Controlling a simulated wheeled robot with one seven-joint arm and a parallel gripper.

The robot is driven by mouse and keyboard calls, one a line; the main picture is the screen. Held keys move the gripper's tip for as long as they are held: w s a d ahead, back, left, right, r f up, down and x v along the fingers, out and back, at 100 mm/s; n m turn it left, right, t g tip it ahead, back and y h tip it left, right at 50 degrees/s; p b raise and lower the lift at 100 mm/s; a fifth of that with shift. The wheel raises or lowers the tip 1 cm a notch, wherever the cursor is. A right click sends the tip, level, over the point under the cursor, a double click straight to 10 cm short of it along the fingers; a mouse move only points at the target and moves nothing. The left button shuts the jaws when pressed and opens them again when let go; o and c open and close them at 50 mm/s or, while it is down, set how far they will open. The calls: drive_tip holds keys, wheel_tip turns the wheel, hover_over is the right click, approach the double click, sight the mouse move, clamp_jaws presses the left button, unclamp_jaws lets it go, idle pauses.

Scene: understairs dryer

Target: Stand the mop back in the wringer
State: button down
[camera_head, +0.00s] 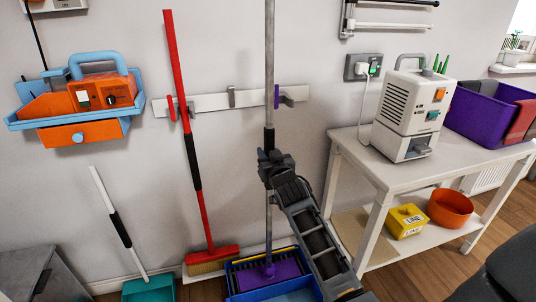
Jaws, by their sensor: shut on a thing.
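The mop has a long grey pole (269,60) with a dark grip section and a purple head (262,274) at its lower end. It stands nearly upright and its top runs out of the picture. My gripper (268,165) is shut on the pole just below the dark section, and my arm comes up from the lower right. The purple head overlaps the black-ribbed wringer (240,268) in the blue bucket (233,290). I cannot tell whether the head rests in the wringer or hangs just over it. My arm hides the bucket's right side.
A red broom (178,80) hangs left of the mop on a white wall rail (210,102). A teal dustpan (148,290) with an upright handle stands farther left. A white table (370,150) with a white appliance (412,110) and purple bin (485,110) stands close on the right.

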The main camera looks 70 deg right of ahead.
drive_tip(key=shift+f, duration=0.15)
drive_tip(key=shift+b, duration=0.3)
idle(0.4)
drive_tip(key=c, duration=1.1)
unclamp_jaws()
drive_tip(key=o, duration=0.4)
drive_tip(key=shift+o, duration=0.4)
drive_tip(key=shift+f, duration=0.15)
drive_tip(key=o, duration=0.6)
drive_tip(key=shift+a, duration=0.1)
